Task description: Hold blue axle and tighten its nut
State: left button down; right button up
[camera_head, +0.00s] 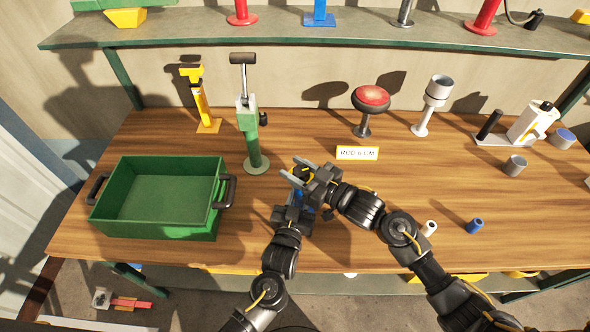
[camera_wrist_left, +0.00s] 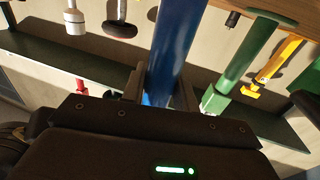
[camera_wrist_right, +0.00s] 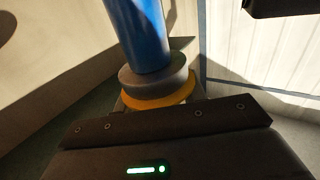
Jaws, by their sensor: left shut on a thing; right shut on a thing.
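The blue axle (camera_head: 298,196) stands upright near the table's middle, mostly hidden by my grippers in the head view. In the left wrist view the blue axle (camera_wrist_left: 174,45) is a thick shaft between the fingers of my left gripper (camera_head: 297,212), which is shut on it. My right gripper (camera_head: 304,174) is above the left one and shut on the nut at the axle's end. In the right wrist view the blue axle (camera_wrist_right: 142,35) meets a grey round collar (camera_wrist_right: 153,78) and a yellow ring (camera_wrist_right: 160,97); which of them is the nut I cannot tell.
A green crate (camera_head: 214,205) stands left of my grippers. A red-topped stand (camera_head: 371,98), a label (camera_head: 357,153) and a small blue cylinder (camera_head: 475,226) are to the right.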

jog(key=shift+w+d+m+t+h, duration=0.1)
jog(key=shift+m+t+h, duration=0.6)
jog(key=shift+t, duration=0.1)
jog(key=o, duration=1)
jog(key=v, duration=1.2)
jog(key=v, duration=1.2)
